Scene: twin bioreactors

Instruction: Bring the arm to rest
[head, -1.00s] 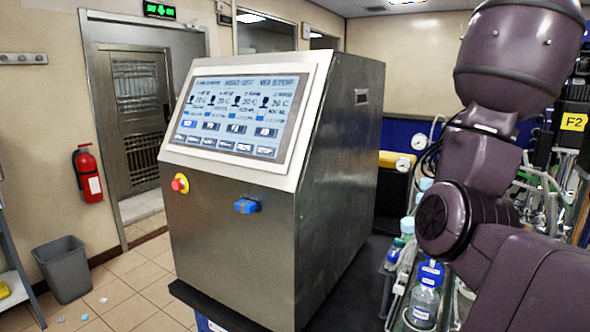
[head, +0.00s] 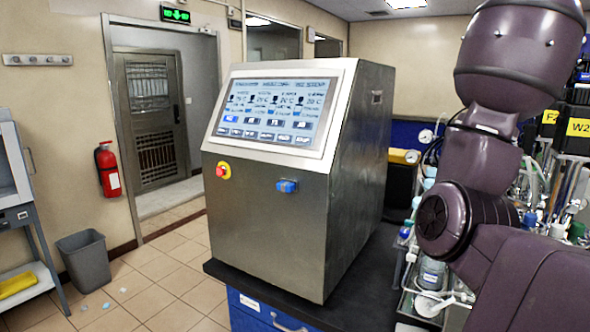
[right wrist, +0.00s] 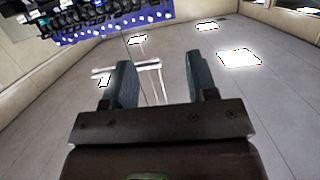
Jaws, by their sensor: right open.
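My right arm (head: 490,150) stands raised and folded at the right of the head view; its gripper is outside that view. In the right wrist view my right gripper (right wrist: 162,85) is open, with its two dark fingers apart and nothing between them. It points towards the ceiling area, with bright light panels (right wrist: 239,58) beyond the fingers. My left gripper does not show in any view.
A steel control cabinet (head: 265,225) with a screen stands on a dark bench (head: 365,275). Bottles and tubing crowd the right side, by my arm. A grey bin (head: 85,258) and red extinguisher (head: 108,170) are at left. The tiled floor between is mostly clear.

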